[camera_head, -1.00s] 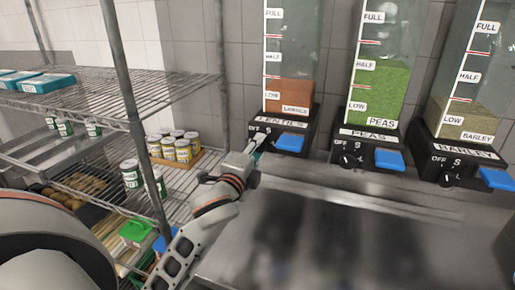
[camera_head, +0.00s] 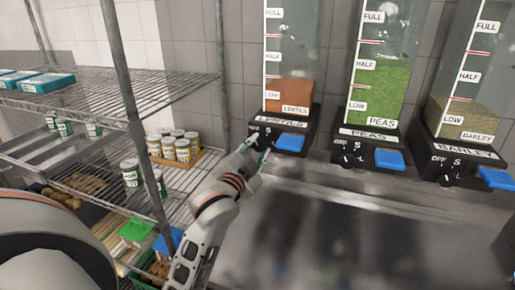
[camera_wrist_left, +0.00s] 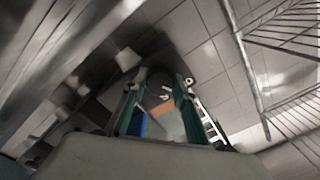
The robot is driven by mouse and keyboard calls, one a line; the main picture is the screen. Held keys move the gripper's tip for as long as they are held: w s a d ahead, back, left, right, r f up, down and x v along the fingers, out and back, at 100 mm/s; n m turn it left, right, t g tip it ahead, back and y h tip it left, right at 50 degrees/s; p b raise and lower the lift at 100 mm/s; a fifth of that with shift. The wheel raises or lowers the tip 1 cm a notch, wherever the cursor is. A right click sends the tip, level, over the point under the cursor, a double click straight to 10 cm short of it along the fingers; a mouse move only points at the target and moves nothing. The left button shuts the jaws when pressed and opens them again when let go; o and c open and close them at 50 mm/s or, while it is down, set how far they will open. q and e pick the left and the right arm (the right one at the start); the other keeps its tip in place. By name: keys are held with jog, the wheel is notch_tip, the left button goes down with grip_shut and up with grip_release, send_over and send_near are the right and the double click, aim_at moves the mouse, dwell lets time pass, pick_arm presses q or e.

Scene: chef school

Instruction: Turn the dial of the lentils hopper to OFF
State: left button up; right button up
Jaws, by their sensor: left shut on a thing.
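The lentils hopper (camera_head: 297,93) is a clear bin with orange-brown lentils up to about the LOW mark. Its black base (camera_head: 308,128) carries a blue lever (camera_head: 290,142). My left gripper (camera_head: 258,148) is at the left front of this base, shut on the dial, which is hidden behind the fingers. The dial's setting cannot be read. In the left wrist view the two teal-edged fingers (camera_wrist_left: 158,105) point at the dark base, with a patch of orange between them. My right gripper is not in view.
The peas hopper (camera_head: 378,88) and barley hopper (camera_head: 462,110) stand to the right, with their own dials and blue levers. A wire shelf (camera_head: 150,88) with cans is on the left. A steel counter (camera_head: 350,235) lies below the hoppers, clear where visible.

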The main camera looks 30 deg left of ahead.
pick_arm(q)
jog(key=shift+n, duration=0.4)
jog(key=o, duration=1.1)
jog(key=shift+s+d, duration=0.1)
jog(key=shift+s, duration=0.1)
jog(key=v, duration=0.7)
